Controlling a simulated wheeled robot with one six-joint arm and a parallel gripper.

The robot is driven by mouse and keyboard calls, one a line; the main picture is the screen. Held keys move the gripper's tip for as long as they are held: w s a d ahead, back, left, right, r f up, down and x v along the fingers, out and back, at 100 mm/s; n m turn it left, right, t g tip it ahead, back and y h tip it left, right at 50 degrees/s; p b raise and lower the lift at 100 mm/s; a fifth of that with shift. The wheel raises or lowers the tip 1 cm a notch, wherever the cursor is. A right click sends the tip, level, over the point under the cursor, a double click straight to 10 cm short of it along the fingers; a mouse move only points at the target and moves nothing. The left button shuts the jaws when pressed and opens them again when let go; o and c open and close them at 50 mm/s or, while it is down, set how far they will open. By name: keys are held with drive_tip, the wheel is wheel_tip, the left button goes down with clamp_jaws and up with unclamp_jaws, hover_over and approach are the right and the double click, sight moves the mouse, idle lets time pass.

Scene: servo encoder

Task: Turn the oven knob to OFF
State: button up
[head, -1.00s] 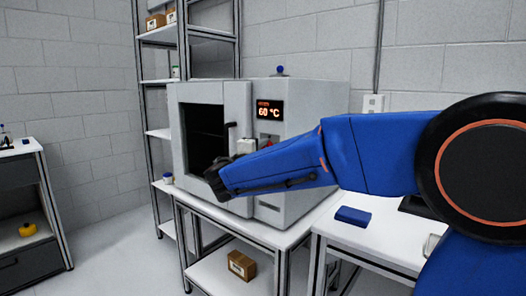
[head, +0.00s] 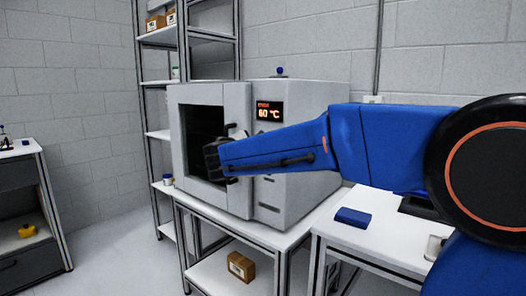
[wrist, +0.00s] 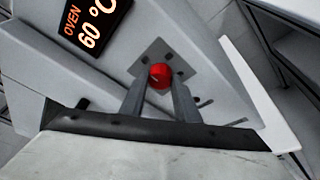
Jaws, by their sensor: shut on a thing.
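The grey oven (head: 308,150) stands on a white-topped table. Its display (head: 270,111) reads 60 °C in the head view; in the wrist view the display (wrist: 95,25) also shows "OVEN". The red knob (wrist: 160,75) sits on a square grey plate (wrist: 155,58) and carries a small light mark. My gripper (wrist: 159,92) has one finger on each side of the knob and is shut on it. In the head view my gripper (head: 213,160) shows in front of the oven's door side, and my arm hides the knob.
The oven door has a dark window (head: 202,135) and a black handle (head: 231,127). A blue block (head: 353,217) lies on the bench at right. A cardboard box (head: 241,266) sits on the lower shelf. Tall shelving (head: 158,134) stands behind left.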

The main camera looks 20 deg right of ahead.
idle(0.4)
drive_tip(key=o, duration=1)
drive_tip(key=shift+o, duration=0.2)
drive_tip(key=v, duration=1.7)
drive_tip(key=shift+s, duration=0.2)
drive_tip(key=shift+a+f, duration=0.1)
drive_tip(key=shift+a, duration=0.05)
